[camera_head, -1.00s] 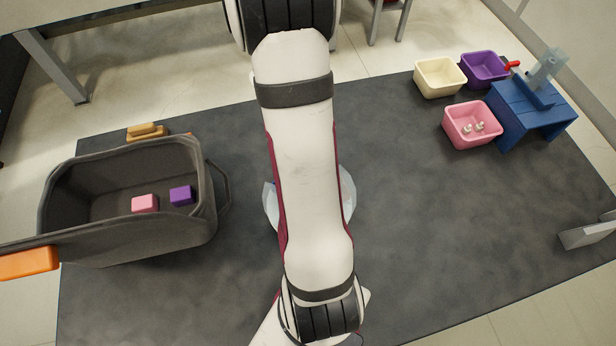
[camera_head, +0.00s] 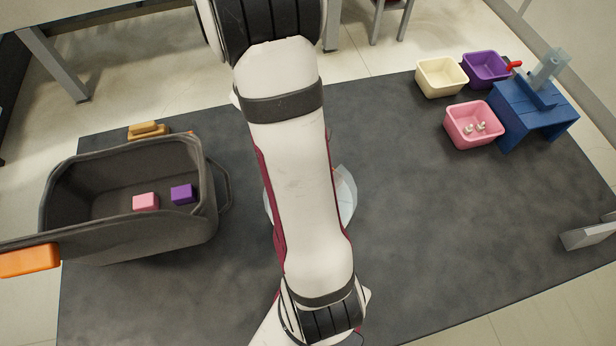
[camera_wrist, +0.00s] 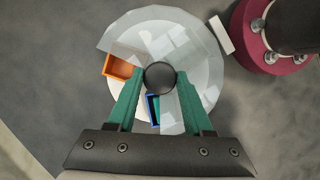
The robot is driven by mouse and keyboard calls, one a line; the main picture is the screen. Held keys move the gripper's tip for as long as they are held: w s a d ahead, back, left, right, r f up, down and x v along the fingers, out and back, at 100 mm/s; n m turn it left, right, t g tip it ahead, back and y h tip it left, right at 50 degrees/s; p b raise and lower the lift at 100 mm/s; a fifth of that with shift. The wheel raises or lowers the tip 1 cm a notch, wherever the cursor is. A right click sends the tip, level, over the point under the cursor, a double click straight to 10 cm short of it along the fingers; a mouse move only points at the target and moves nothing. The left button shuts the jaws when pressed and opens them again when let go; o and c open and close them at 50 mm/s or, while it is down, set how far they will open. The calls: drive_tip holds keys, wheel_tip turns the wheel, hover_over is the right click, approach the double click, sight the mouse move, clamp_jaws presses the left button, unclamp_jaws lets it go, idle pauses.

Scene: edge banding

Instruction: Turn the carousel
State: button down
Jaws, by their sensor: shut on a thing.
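The carousel (camera_wrist: 207,62) is a round, pale, partly see-through disc in the wrist view, with a dark round knob (camera_wrist: 160,77) at its middle. An orange compartment (camera_wrist: 121,67) shows at its upper left, and a blue-edged one (camera_wrist: 153,108) shows below the knob, partly hidden by my fingers. My gripper (camera_wrist: 158,82) has green fingers, one on each side of the knob, and is shut on it. In the head view, my arm covers most of the carousel (camera_head: 346,195); only its pale edges show, and my gripper is hidden there.
A dark bin (camera_head: 140,235) at left holds a pink block (camera_head: 146,201) and a purple block (camera_head: 183,194). Cream (camera_head: 441,77), purple (camera_head: 486,69) and pink (camera_head: 473,125) tubs stand beside a blue stand (camera_head: 537,112) at upper right. The mat between is mostly clear.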

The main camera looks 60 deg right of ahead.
drive_tip(key=shift+a+n+t+h, duration=0.15)
drive_tip(key=shift+n+h, duration=0.3)
drive_tip(key=shift+n, duration=0.75)
drive_tip(key=shift+n+t+h, duration=0.25)
drive_tip(key=shift+n+h, duration=0.2)
drive_tip(key=shift+n, duration=0.75)
drive_tip(key=shift+n+t+h, duration=0.4)
drive_tip(key=shift+n, duration=1.1)
drive_tip(key=shift+a+n, duration=0.1)
drive_tip(key=shift+n, duration=0.5)
drive_tip(key=shift+c, duration=1.5)
unclamp_jaws()
drive_tip(key=shift+s, duration=0.1)
drive_tip(key=v, duration=1.5)
drive_tip(key=shift+a+r, duration=0.3)
drive_tip(key=shift+r, duration=0.05)
